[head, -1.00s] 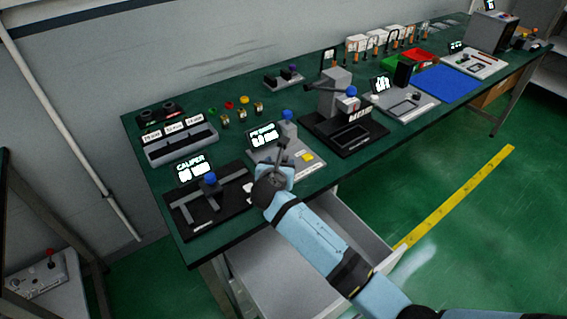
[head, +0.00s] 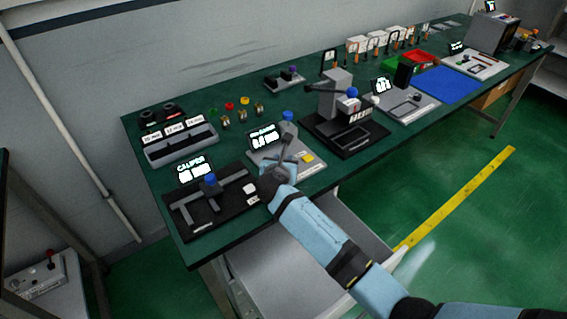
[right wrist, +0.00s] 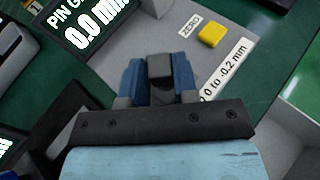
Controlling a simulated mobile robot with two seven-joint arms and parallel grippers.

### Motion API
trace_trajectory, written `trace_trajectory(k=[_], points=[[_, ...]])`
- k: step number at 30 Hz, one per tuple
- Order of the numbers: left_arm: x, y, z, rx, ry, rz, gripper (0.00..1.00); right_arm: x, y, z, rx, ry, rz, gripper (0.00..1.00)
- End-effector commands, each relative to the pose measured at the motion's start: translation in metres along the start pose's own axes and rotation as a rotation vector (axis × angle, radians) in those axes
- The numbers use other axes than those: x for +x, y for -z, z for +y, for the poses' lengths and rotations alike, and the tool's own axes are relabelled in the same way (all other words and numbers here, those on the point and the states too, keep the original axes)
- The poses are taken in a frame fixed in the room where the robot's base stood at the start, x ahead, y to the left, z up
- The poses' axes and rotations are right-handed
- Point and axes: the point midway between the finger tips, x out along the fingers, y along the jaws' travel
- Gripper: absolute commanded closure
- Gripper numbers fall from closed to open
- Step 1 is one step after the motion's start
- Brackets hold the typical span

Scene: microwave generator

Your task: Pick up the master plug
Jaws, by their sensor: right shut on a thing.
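My right gripper (right wrist: 159,88) is shut on a small dark grey, block-like piece in the right wrist view, which I take to be the master plug (right wrist: 160,66). The piece sits between the two blue fingers. In the head view my right gripper (head: 284,164) is over the front of the pin gauge station (head: 309,169), whose display reads 0.0 mm. The held piece is too small to make out clearly there, and I cannot tell whether it still touches the station. My left gripper is not in view.
A yellow zero button (right wrist: 211,34) is close on the right of the gripper. The caliper station (head: 228,205) is to the left and a black press-like station (head: 345,140) to the right. An open drawer (head: 290,265) is below the arm at the bench (head: 150,190) edge.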

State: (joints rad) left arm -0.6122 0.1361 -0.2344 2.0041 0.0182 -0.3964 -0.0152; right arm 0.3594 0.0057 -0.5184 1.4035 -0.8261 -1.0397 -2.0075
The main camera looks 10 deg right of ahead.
Motion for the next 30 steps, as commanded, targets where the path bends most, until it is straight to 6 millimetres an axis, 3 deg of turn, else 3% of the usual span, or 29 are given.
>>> trace_trajectory(k=[5,11,24,30], points=[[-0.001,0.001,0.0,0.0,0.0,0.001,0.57,-0.003,-0.007,0.0,0.0,0.0,-0.002,1.0],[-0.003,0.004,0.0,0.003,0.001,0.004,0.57,-0.013,-0.032,0.0,0.002,-0.002,-0.004,1.0],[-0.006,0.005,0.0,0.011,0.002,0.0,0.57,-0.054,-0.132,0.0,0.003,-0.001,-0.005,1.0],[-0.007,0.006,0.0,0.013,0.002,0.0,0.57,-0.068,-0.164,0.0,0.002,-0.001,-0.004,1.0]])
